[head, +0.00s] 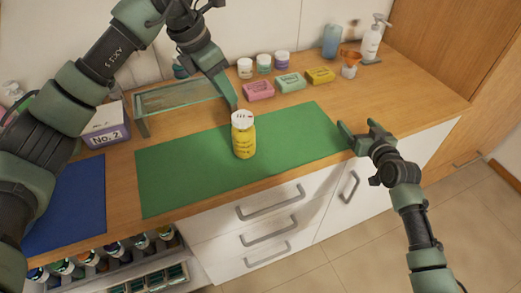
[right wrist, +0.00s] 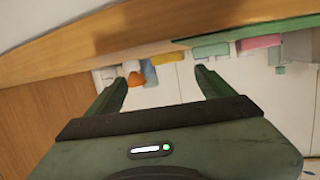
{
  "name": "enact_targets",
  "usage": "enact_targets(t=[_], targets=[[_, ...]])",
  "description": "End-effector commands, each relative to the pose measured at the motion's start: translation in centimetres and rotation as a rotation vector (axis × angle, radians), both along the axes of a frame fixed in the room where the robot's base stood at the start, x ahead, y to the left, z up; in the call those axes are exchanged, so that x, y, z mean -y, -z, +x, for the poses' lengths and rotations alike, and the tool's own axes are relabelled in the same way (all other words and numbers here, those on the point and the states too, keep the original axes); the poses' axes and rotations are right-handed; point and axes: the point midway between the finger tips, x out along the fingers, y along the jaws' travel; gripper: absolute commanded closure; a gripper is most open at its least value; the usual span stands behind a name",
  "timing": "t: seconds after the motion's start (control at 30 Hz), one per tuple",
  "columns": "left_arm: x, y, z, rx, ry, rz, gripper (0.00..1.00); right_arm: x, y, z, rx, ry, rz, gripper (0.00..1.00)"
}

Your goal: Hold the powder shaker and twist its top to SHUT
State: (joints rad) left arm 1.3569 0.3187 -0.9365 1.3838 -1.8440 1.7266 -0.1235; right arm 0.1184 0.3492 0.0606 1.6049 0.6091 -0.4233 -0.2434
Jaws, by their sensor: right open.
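The powder shaker (head: 243,141) stands upright on the green mat (head: 185,175) in the head view. It has a yellow body and a white top with small dark and red marks, too small to read. My left gripper (head: 233,104) reaches down from above, just behind the shaker's top. Its fingers are partly hidden, and I cannot tell whether they touch the shaker. My right gripper (head: 355,134) is open and empty at the mat's right end, near the counter's front edge, apart from the shaker. Its two spread fingers also show in the right wrist view (right wrist: 158,82).
Pink (head: 258,90), green (head: 289,82) and yellow (head: 320,75) blocks lie behind the mat, with small jars (head: 264,63) behind them. A glass-topped stand (head: 180,96) and a "No. 2" box (head: 106,124) are at left. A pump bottle (head: 371,42) stands back right.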

Motion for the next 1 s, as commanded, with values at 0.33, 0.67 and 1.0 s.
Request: enact_targets(t=[0.33, 0.67, 1.0], targets=[[0.0, 0.0, 0.0, 0.0, 0.0, 0.0, 0.64, -20.0, -0.8, -5.3, 0.128, -0.296, -0.008, 0.17], [0.0, 0.0, 0.0, 0.0, 0.0, 0.0, 0.64, -29.7, -3.5, -10.3, 0.228, -0.435, 0.038, 0.17], [0.0, 0.0, 0.0, 0.0, 0.0, 0.0, 0.64, -32.2, -3.9, -7.9, 0.24, -0.446, 0.046, 0.17]])
